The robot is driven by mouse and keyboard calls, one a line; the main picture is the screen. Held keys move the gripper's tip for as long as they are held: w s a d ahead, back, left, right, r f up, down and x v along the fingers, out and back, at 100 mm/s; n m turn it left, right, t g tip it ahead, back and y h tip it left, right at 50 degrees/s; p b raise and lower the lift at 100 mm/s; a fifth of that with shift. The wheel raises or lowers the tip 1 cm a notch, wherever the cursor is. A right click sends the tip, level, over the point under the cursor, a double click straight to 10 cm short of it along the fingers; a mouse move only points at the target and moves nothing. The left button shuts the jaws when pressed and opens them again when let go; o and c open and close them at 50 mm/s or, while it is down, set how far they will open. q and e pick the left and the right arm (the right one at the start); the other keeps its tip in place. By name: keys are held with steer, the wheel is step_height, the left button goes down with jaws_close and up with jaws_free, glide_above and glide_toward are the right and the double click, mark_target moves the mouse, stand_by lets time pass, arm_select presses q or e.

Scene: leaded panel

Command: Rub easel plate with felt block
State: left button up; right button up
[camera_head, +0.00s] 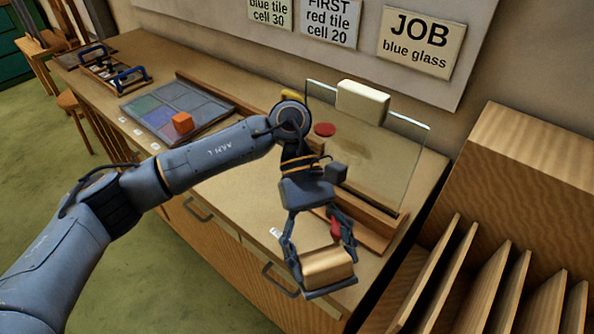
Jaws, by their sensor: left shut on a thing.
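The easel plate (385,160) is a clear glass sheet standing tilted at the right end of the bench, with its lower edge at a wooden ledge (378,229). A brownish smear shows on its middle. My left gripper (318,270) is shut on a tan block, which I take for the felt block (328,266). It holds the block in front of the ledge, near the bench's front edge and apart from the plate. My left arm and wrist hide the plate's lower left part. My right gripper is not in view.
A cream block (362,101) stands at the plate's top edge. A red disc (324,129) shows near its left side. A tile tray (172,109) with an orange cube (182,122) lies left. A rack with blue handles (112,70) is farther left. Wooden slots (470,285) stand right.

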mark_target(341, 258)
arm_select(q)
steer(key=d+r+n+h, duration=0.1)
steer(key=r+n+h, duration=0.1)
steer(key=h, duration=0.1)
steer(key=d+r+n+h, duration=0.1)
steer(key=shift+s+d+n, duration=0.3)
steer(key=shift+n, duration=0.1)
steer(key=n+h, duration=0.1)
steer(key=d+r+n+t+h, duration=0.1)
steer(key=h, duration=0.1)
steer(key=d+r+n+h, duration=0.1)
steer(key=shift+w+r+t, duration=0.1)
steer(key=shift+w+t, duration=0.15)
steer(key=shift+t, duration=0.15)
steer(key=shift+w+a+r+n+t+h, duration=0.65)
steer(key=shift+w+r+n+t+h, duration=1)
steer(key=shift+n+t, duration=2.05)
steer(key=shift+w+a+r+n+t+h, duration=0.55)
steer(key=shift+w+n+t+h, duration=0.6)
steer(key=shift+w+n+t, duration=2.55)
steer(key=w+a+f+n+t+y, duration=0.3)
steer(key=a+f+t+y, duration=0.15)
steer(key=a+t, duration=0.5)
steer(key=w+d+t, duration=0.1)
steer(key=w+d, duration=0.3)
steer(key=shift+w+d+f+p, duration=0.3)
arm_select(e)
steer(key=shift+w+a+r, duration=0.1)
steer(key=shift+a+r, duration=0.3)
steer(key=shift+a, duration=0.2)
